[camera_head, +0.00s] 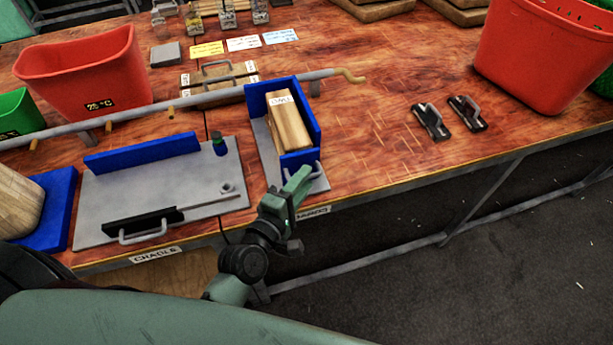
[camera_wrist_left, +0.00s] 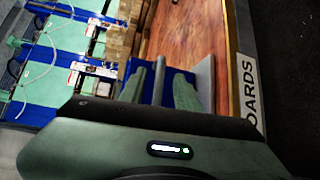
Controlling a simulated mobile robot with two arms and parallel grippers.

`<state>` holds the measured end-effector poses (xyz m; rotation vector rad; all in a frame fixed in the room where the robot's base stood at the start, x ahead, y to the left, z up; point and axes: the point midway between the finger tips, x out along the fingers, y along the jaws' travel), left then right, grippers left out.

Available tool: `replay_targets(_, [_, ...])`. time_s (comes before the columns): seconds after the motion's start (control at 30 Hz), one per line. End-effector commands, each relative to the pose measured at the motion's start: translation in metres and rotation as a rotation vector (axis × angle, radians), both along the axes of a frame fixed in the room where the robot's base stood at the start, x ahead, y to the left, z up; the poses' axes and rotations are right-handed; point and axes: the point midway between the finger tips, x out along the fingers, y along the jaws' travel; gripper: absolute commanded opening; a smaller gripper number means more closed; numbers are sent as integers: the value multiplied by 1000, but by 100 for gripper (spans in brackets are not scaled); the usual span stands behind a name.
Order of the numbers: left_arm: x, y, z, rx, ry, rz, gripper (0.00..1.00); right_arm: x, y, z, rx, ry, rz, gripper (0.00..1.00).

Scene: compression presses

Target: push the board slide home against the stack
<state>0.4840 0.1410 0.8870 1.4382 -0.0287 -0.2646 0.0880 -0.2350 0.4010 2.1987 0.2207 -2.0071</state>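The board slide is a blue pusher block (camera_head: 299,158) with a grey handle (camera_head: 317,172) at the table's front edge. The handle's bar also shows in the left wrist view (camera_wrist_left: 158,80). Behind the block, the wooden board stack (camera_head: 289,122) lies between blue walls (camera_head: 310,108). The block is close to the stack's near end; I cannot tell whether they touch. My left gripper (camera_head: 298,184) is at the handle. In the left wrist view its green fingers (camera_wrist_left: 158,90) stand apart on either side of the bar. My right gripper is not in view.
A grey cradle plate (camera_head: 160,190) with blue and black rails lies left. A long grey lever bar (camera_head: 225,92) crosses behind. A red bin (camera_head: 85,70) stands back left, another red bin (camera_head: 545,55) back right. Two black clamps (camera_head: 431,121) lie right; the table between is clear.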

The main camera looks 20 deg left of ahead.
Motion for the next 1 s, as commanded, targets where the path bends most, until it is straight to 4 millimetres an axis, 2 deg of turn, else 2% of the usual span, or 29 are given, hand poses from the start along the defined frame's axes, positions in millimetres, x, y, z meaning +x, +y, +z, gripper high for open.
replay_targets(0.1, [-23, 4, 0, 2, 3, -1, 33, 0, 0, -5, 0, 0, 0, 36])
replay_targets(0.3, [-50, 10, 5, 0, 3, -1, 33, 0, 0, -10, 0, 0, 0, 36])
replay_targets(0.43, [-57, 11, 7, 0, 1, -1, 33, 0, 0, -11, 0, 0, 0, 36])
replay_targets(0.67, [-58, 12, 8, -1, 0, -1, 33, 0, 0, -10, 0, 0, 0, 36])
replay_targets(0.7, [-58, 12, 8, -1, 0, -1, 30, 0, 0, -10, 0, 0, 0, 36])
replay_targets(0.8, [-58, 8, 5, 19, 5, -12, 2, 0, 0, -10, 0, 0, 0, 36])
replay_targets(0.87, [-58, -1, -1, 69, 17, -39, 0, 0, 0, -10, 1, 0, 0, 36])
replay_targets(1.0, [-63, -40, -33, 339, 67, -180, 0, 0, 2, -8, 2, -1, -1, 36])
